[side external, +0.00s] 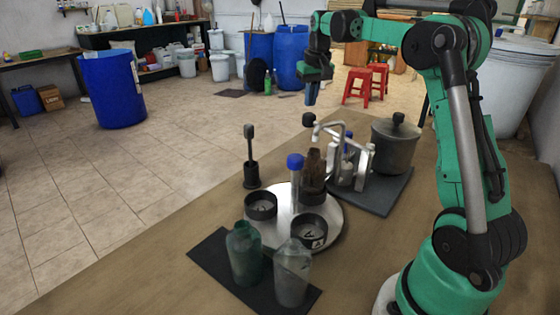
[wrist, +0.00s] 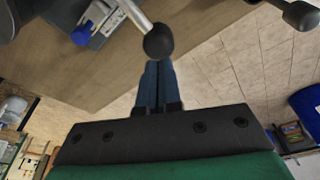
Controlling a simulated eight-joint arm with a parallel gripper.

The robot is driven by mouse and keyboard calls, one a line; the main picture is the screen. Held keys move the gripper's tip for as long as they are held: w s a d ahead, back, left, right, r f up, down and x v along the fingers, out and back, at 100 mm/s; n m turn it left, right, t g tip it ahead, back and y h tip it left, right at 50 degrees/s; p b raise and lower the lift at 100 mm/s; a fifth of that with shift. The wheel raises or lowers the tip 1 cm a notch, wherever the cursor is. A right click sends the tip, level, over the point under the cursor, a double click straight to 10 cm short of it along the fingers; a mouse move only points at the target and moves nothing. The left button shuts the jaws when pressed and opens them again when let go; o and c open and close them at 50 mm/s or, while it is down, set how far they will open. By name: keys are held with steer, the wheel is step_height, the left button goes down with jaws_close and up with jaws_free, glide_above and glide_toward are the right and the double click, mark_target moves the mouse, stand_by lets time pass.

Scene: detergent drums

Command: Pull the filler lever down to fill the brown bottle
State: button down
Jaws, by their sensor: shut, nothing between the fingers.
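The filler (side external: 345,165) is a silver metal frame on a dark plate. Its lever's black ball knob (side external: 308,119) sticks out at the upper left. The brown bottle (side external: 312,178) stands in a dark holder on a round white turntable (side external: 280,222), beside the filler. My gripper (side external: 311,98) is shut and empty, pointing down above the knob. In the wrist view the blue fingertips (wrist: 157,66) are together, and the lever knob (wrist: 158,42) on its silver rod appears right at their ends. I cannot tell whether they touch.
A blue-capped bottle (side external: 295,168) stands beside the brown one. A black upright lever (side external: 250,155) stands to the left. A grey lidded pot (side external: 396,145) is at the right. Green (side external: 244,255) and clear (side external: 292,275) bottles stand on a dark mat in front.

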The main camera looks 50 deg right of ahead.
mark_target(306, 115)
steer(key=shift+f, duration=0.1)
steer(key=shift+x, duration=1.1)
steer(key=shift+a+x, duration=0.15)
steer(key=shift+x, duration=0.5)
steer(key=shift+a+x, duration=0.1)
steer(key=shift+x, duration=2.25)
steer(key=shift+a+f, duration=0.2)
steer(key=shift+f, duration=1.7)
steer(key=shift+s+f, duration=0.25)
steer(key=shift+f, duration=0.8)
